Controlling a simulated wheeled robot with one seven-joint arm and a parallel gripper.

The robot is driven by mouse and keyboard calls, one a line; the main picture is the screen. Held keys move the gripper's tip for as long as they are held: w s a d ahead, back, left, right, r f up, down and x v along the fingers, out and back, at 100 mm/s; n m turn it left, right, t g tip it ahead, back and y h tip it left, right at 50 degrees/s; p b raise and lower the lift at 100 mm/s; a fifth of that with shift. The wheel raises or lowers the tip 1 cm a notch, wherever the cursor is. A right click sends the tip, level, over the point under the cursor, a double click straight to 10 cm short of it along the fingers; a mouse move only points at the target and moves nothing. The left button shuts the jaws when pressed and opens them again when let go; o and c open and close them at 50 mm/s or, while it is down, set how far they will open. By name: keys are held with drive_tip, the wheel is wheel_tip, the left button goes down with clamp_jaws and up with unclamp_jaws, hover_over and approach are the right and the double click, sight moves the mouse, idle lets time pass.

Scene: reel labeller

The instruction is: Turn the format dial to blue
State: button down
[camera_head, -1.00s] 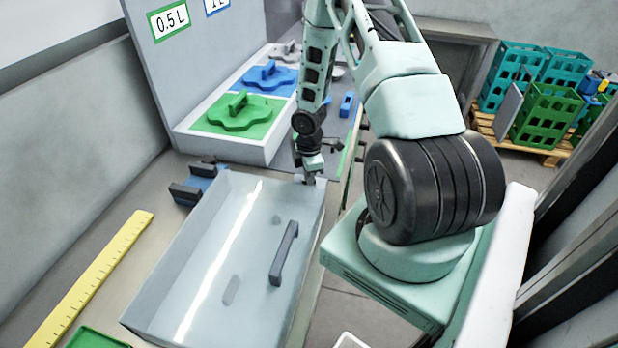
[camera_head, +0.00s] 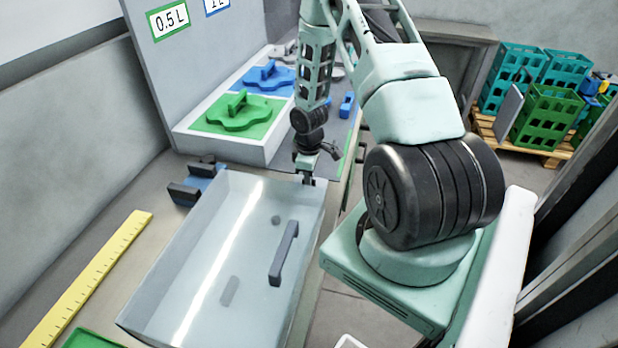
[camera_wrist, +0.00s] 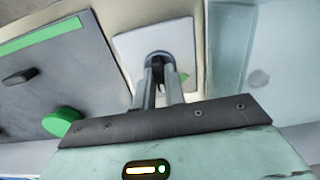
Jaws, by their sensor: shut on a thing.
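In the wrist view my gripper (camera_wrist: 160,66) is closed on a dark round knob (camera_wrist: 157,57), which looks like the format dial, on a white square plate (camera_wrist: 180,42). The fingers cover much of the knob. A small green patch (camera_wrist: 184,78) shows beside the right finger; blue marks are not visible there, and the dial's setting cannot be told. In the head view my gripper (camera_head: 307,178) points down at the far right corner of the clear cover, and the dial is hidden.
The clear cover (camera_head: 190,270) with a dark handle (camera_head: 283,253) lies close to my gripper. Green (camera_head: 238,112) and blue (camera_head: 268,76) format plates stand on a white step behind. A yellow ruler (camera_head: 85,280) lies at left. Crates (camera_head: 548,115) stand on a pallet at right.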

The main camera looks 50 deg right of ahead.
idle(0.3)
drive_tip(key=c, duration=1.5)
unclamp_jaws()
drive_tip(key=shift+o, duration=0.2)
wheel_tip(320, 180, up, 18)
drive_tip(key=b, duration=0.1)
drive_tip(key=shift+f+b, duration=0.25)
drive_tip(key=shift+b, duration=0.1)
drive_tip(key=s+a+r+n+b, duration=0.1)
drive_tip(key=a+r, duration=0.1)
drive_tip(key=a, duration=1.1)
drive_tip(key=a+r+n+b, duration=0.1)
drive_tip(key=a+r, duration=0.1)
drive_tip(key=a, duration=1.1)
drive_tip(key=s+a+r+n+b, duration=0.1)
drive_tip(key=s+a+b, duration=0.1)
drive_tip(key=s+a, duration=1.2)
drive_tip(key=shift+s+a+y, duration=0.3)
drive_tip(key=shift+s, duration=0.8)
